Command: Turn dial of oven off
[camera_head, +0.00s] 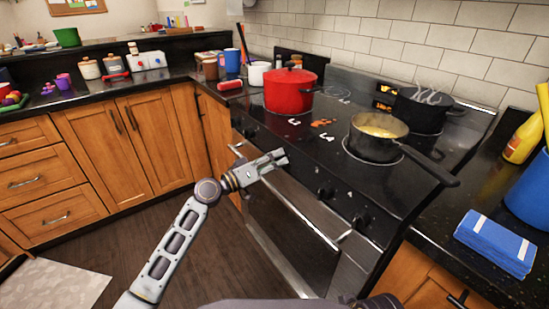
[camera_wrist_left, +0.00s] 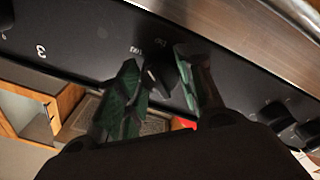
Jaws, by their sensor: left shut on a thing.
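The oven (camera_head: 292,232) is a black and steel range with a row of black dials on its sloped front panel. My left gripper (camera_head: 280,159) is at this panel, above the oven door handle. In the left wrist view, the two green-padded fingers of my left gripper (camera_wrist_left: 157,80) are on either side of a small black dial (camera_wrist_left: 158,74) and shut on it. White markings are printed beside the dial; its exact setting is hard to read. Other dials (camera_head: 325,193) sit farther right on the panel. My right gripper is not in view.
A red pot (camera_head: 290,92) and a pan (camera_head: 374,143) of yellow food stand on the stovetop. The pan's handle (camera_head: 430,166) sticks out over the front right. A dark pot (camera_head: 420,113) steams behind. Blue sponges or cloths (camera_head: 495,245) lie on the right counter.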

